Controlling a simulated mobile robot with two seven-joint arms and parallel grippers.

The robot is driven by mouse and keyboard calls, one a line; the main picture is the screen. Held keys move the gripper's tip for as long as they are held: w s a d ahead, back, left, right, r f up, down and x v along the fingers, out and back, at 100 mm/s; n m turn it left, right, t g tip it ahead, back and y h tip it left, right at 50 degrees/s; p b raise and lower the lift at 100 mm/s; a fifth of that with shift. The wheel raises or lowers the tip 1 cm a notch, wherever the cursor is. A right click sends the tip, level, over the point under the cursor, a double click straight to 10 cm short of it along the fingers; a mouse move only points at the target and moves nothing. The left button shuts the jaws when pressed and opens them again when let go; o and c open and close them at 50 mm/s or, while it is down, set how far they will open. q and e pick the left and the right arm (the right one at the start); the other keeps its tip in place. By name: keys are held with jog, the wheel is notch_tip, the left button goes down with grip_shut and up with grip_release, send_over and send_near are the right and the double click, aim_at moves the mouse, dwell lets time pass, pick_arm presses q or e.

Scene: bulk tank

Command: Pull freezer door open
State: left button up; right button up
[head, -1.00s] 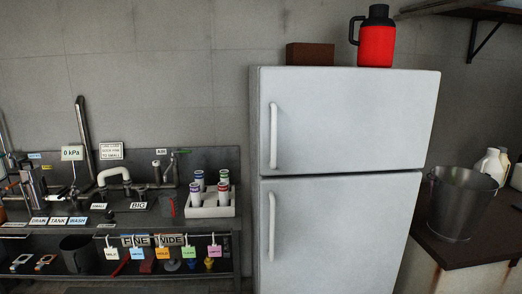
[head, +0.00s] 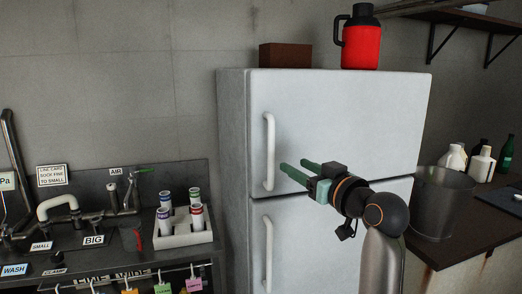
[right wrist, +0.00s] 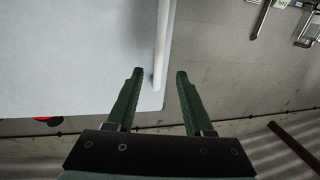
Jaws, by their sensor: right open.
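The white refrigerator has an upper freezer door (head: 345,115), which is shut flush above the lower door (head: 330,245). The freezer door's vertical white handle (head: 268,150) is near its left edge. My right gripper (head: 292,170) is open and empty, in front of the freezer door just right of the handle in the head view. In the right wrist view the handle (right wrist: 162,45) lines up with the gap between the green fingers (right wrist: 158,74), closer to the left one; I see no contact. My left gripper is not in view.
A red jug (head: 361,42) and a brown box (head: 285,55) stand on top of the refrigerator. A dark bucket (head: 438,203) and several bottles are on the counter at right. A sink bench with a rack of tubes (head: 180,235) is at left.

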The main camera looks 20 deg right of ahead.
aim_at(273, 152)
jog(key=p+x, duration=0.3)
jog(key=x, duration=0.9)
jog(key=shift+w, duration=0.15)
jog(key=shift+c, duration=0.4)
grip_shut()
dwell(0.9)
